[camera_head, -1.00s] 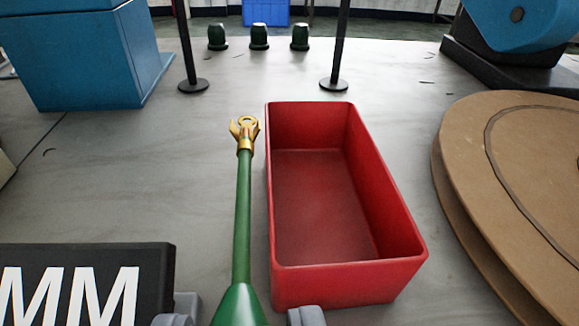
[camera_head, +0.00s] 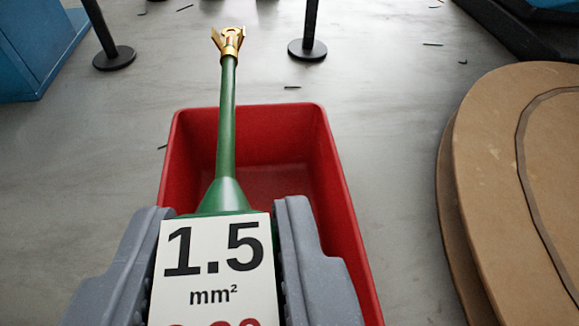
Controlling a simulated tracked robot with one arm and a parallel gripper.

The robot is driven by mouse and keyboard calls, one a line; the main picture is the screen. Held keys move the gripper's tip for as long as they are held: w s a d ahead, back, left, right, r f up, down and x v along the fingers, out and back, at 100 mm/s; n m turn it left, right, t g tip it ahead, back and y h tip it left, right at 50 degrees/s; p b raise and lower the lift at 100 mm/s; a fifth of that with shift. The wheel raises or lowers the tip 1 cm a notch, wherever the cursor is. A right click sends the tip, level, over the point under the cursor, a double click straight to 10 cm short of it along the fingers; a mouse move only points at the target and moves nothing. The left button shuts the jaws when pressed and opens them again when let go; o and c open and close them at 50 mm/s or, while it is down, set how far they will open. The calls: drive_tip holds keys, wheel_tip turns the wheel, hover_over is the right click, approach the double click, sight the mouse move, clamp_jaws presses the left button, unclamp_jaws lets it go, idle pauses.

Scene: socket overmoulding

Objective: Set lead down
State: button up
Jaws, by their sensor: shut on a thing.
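My gripper (camera_head: 218,240) is shut on the lead, with a grey finger on each side. A white label reading "1.5 mm²" (camera_head: 213,262) shows between the fingers. The lead is above the open red bin (camera_head: 340,200), and its terminal reaches past the bin's far rim. The bin's near end is hidden behind my gripper and the label. I see nothing inside the visible part of the bin.
A brown round reel (camera_head: 540,180) stands to the right of the bin. Two dark posts on round bases (camera_head: 114,57) (camera_head: 307,50) stand behind it. A blue block (camera_head: 40,50) is at the far left.

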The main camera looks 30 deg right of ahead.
drive_tip(key=shift+w+d+f, duration=0.15)
drive_tip(key=shift+w+d, duration=0.5)
drive_tip(key=shift+w, duration=0.1)
drive_tip(key=shift+f+b, duration=0.45)
drive_tip(key=shift+f, duration=1.25)
drive_tip(key=shift+f, duration=0.4)
drive_tip(key=o, duration=1)
drive_tip(key=shift+s+r, duration=0.1)
drive_tip(key=shift+r, duration=0.45)
drive_tip(key=v, duration=1.1)
drive_tip(key=shift+s+p, duration=0.4)
